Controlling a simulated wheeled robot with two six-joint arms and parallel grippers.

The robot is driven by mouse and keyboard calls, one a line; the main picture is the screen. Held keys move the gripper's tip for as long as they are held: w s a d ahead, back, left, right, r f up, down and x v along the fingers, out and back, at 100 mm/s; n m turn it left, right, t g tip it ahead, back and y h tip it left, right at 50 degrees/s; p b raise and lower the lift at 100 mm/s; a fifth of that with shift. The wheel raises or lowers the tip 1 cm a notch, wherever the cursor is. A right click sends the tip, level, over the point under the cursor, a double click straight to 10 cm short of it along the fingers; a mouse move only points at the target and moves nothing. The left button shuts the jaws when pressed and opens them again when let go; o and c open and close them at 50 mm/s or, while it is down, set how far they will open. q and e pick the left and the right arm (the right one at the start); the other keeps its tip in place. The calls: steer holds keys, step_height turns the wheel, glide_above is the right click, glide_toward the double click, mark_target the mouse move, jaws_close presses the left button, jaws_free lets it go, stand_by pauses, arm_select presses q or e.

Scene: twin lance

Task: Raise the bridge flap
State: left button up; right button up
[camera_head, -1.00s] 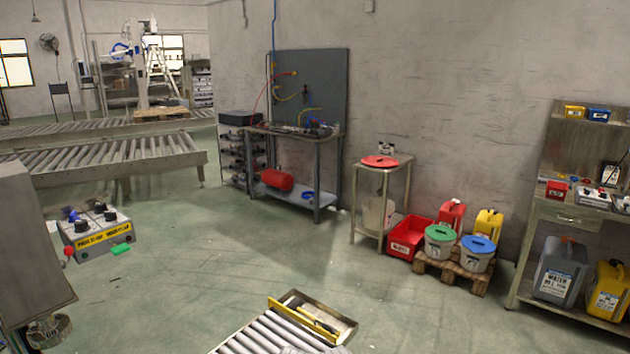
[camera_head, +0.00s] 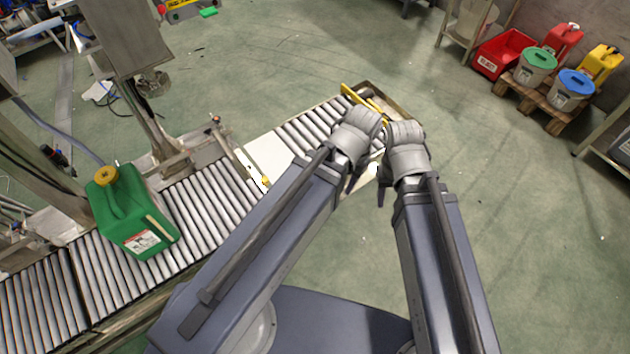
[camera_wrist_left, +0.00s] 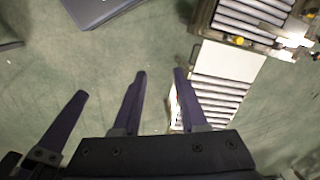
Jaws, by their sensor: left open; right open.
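A plain white panel (camera_head: 268,157), which looks like the bridge flap, lies between the long roller conveyor (camera_head: 205,205) and a short roller section (camera_head: 312,122). It also shows in the left wrist view (camera_wrist_left: 228,62). I cannot tell its exact tilt. A small yellow knob (camera_head: 265,181) sits on the conveyor's end beside it. My left gripper (camera_head: 354,184) is open and empty, to the right of the panel. In the left wrist view its fingers (camera_wrist_left: 160,76) point toward the rollers. My right gripper (camera_head: 381,194) is open and empty close beside it; its fingers are partly hidden.
A green jerrycan (camera_head: 130,215) stands on the long conveyor. A tray (camera_head: 402,108) with a yellow-handled tool is at the short section's far end. Buckets and cans stand on a pallet (camera_head: 530,98) at the upper right.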

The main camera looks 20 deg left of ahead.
arm_select(q)
steer(key=w+a+f+m+b, duration=0.1)
steer(key=w+a+f+b, duration=0.3)
steer(key=f+b, duration=0.8)
steer(key=w+a+f+m+t+b, duration=0.1)
steer(key=w+a+f+b, duration=0.3)
steer(key=f+b, duration=0.8)
steer(key=w+a+f+m+b, duration=0.1)
steer(key=w+a+f+b, duration=0.3)
steer(key=w+f+b, duration=0.3)
step_height(320, 180, down, 7)
steer(key=b, duration=0.5)
steer(key=shift+w+a, duration=0.35)
steer(key=shift+a, duration=0.05)
steer(key=shift+f+t+y, duration=0.1)
steer(key=shift+t+y, duration=0.2)
step_height(320, 180, down, 8)
steer(key=a+b, duration=0.1)
steer(key=b, duration=0.6)
steer(key=shift+w+r+b, duration=0.2)
steer(key=shift+w+b, duration=0.1)
steer(key=shift+w, duration=0.15)
steer(key=shift+r, duration=0.1)
jaws_close()
